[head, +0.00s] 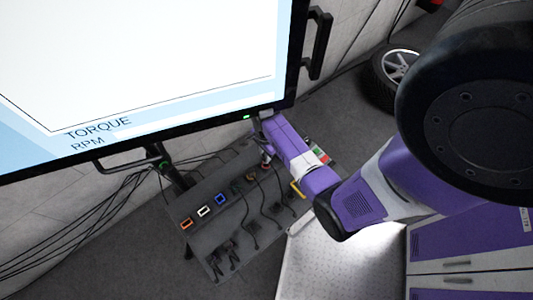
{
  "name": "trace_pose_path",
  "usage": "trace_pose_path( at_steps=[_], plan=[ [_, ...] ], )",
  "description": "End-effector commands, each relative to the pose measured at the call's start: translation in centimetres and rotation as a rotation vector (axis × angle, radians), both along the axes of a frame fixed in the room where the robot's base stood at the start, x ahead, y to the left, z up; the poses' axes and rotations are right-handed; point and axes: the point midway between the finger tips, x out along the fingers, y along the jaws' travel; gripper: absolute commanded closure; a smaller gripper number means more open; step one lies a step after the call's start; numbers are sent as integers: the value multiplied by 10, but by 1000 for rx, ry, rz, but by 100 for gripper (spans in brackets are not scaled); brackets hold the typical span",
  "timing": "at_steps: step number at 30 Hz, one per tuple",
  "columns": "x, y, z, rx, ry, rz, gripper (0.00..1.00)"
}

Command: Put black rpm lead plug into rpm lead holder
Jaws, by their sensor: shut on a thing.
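A dark panel (228,204) below the screen carries a row of coloured sockets or holders. Dark leads with plugs hang along it. My gripper (266,155) is at the upper right end of this row, beside a reddish-orange fitting (265,167). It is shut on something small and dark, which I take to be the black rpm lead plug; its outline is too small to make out. My purple wrist partly covers this end of the panel. I cannot tell which fitting is the rpm lead holder, or whether the plug touches it.
A large screen (150,60) reading TORQUE and RPM hangs close above the panel. Orange (187,223), white (204,212) and blue (221,199) fittings line the panel's left part. Loose cables (100,215) run along the left wall. A wheel (398,68) stands at the upper right.

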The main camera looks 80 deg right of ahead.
Motion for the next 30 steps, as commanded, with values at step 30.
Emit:
trace_pose_path(
  at_steps=[30],
  plan=[
    [-18, 13, 2, 0, 1, 1, 100]
  ],
)
